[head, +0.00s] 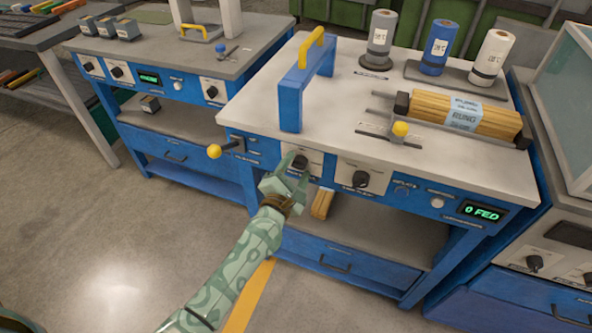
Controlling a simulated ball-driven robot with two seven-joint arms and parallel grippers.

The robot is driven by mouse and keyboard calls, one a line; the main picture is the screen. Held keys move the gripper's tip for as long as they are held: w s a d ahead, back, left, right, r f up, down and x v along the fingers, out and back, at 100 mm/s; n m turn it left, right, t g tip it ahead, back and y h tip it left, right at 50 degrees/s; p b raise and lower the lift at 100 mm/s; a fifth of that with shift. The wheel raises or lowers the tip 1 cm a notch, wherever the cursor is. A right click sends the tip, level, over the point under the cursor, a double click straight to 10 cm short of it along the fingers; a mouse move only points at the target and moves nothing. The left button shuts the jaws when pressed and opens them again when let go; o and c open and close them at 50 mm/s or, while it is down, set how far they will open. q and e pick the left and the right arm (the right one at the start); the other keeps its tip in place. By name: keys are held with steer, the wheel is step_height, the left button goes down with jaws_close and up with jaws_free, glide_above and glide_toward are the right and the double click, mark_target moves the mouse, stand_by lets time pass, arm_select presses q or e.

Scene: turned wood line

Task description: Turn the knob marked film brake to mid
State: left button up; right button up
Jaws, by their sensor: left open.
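The front panel of the middle blue bench carries two black knobs on white plates. The left knob (300,162) is partly covered by my left gripper (295,170). The right knob (361,179) is in clear view, with a dark label strip below it. The lettering is too small to read, so I cannot tell which knob is marked film brake. My left gripper is open, with its fingers right at the left knob; I cannot tell whether they touch it. My right gripper is not in view.
A yellow-ended lever (215,151) sticks out left of the knobs. A green display (482,213) reading "0 FED" is at the right. On the bench top (345,103) stand a blue frame with a yellow handle (300,85), film rolls (440,46) and a wrapped wood bundle (465,114).

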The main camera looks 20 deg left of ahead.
arm_select(q)
steer(key=c, duration=1)
steer(key=shift+m, duration=0.3)
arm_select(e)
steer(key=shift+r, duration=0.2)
arm_select(q)
steer(key=m+p, duration=0.2)
steer(key=m, duration=0.1)
steer(key=shift+r+m, duration=0.2)
steer(key=shift+m, duration=0.1)
steer(key=m+p, duration=0.2)
steer(key=m, duration=0.2)
steer(key=shift+m, duration=0.3)
steer(key=m+p, duration=0.1)
steer(key=m, duration=0.3)
steer(key=shift+p, duration=0.3)
steer(key=shift+f+m+p, duration=0.1)
steer(key=shift+m+p, duration=0.4)
steer(key=shift+m, duration=2)
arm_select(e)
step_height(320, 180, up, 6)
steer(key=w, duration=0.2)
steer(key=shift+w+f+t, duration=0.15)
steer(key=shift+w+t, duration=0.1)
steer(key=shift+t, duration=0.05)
arm_select(q)
steer(key=shift+s+d, duration=0.1)
